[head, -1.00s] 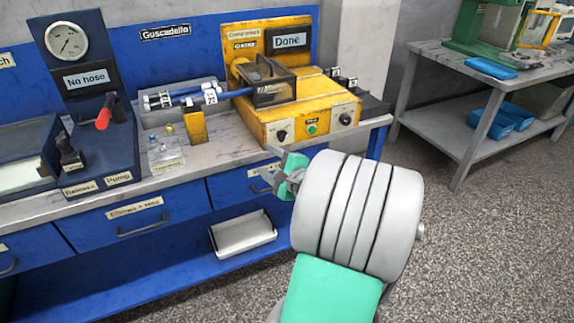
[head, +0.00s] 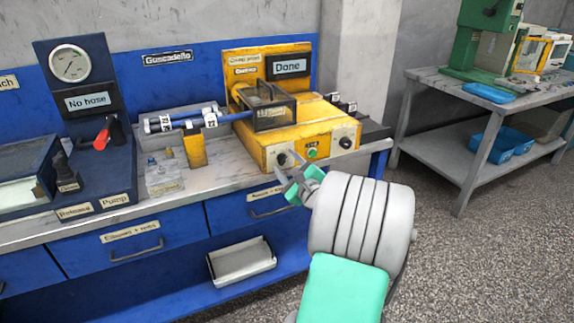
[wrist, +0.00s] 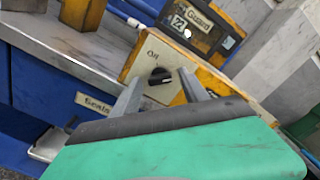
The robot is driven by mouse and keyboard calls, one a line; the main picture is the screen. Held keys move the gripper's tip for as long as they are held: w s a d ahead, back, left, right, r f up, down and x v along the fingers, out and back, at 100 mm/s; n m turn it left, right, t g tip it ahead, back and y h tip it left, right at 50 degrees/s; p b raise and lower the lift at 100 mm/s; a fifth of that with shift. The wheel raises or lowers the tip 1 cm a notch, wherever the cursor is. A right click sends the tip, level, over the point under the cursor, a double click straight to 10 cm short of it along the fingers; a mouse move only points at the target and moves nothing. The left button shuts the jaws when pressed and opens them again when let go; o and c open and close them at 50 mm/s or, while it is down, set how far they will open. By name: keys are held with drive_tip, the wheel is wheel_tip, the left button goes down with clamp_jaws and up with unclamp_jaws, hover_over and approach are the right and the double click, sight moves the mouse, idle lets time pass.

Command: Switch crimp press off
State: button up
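The yellow crimp press (head: 292,135) stands on the bench, and its display (head: 289,66) reads "Done". Its front panel has a black left knob (head: 282,159), a green button (head: 312,153) and a right knob (head: 345,143). My gripper (head: 286,174) is just in front of the left knob. In the wrist view, my gripper (wrist: 160,94) has its two fingers apart, with the black knob (wrist: 160,76) showing between and just beyond them. A label that seems to read "On" is above the knob. I cannot tell whether the fingers touch the panel.
A hose with fittings (head: 190,120) runs into the press from the left. The bench drawers (head: 120,240) are below. A grey table (head: 435,82) stands apart at right.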

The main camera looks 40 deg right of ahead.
clamp_jaws()
idle(0.3)
drive_tip(key=shift+n, duration=0.4)
drive_tip(key=n+b, duration=0.2)
drive_tip(key=n, duration=0.1)
drive_tip(key=shift+f+n, duration=0.1)
drive_tip(key=shift+n, duration=0.2)
drive_tip(key=n+b, duration=0.3)
drive_tip(key=n, duration=0.1)
drive_tip(key=shift+f, duration=0.1)
drive_tip(key=n+b, duration=0.5)
drive_tip(key=shift+f+n, duration=0.1)
drive_tip(key=shift+n, duration=0.3)
drive_tip(key=n+b, duration=0.3)
drive_tip(key=shift+r+n+b, duration=0.2)
drive_tip(key=shift+n+b, duration=0.15)
drive_tip(key=shift+n, duration=0.05)
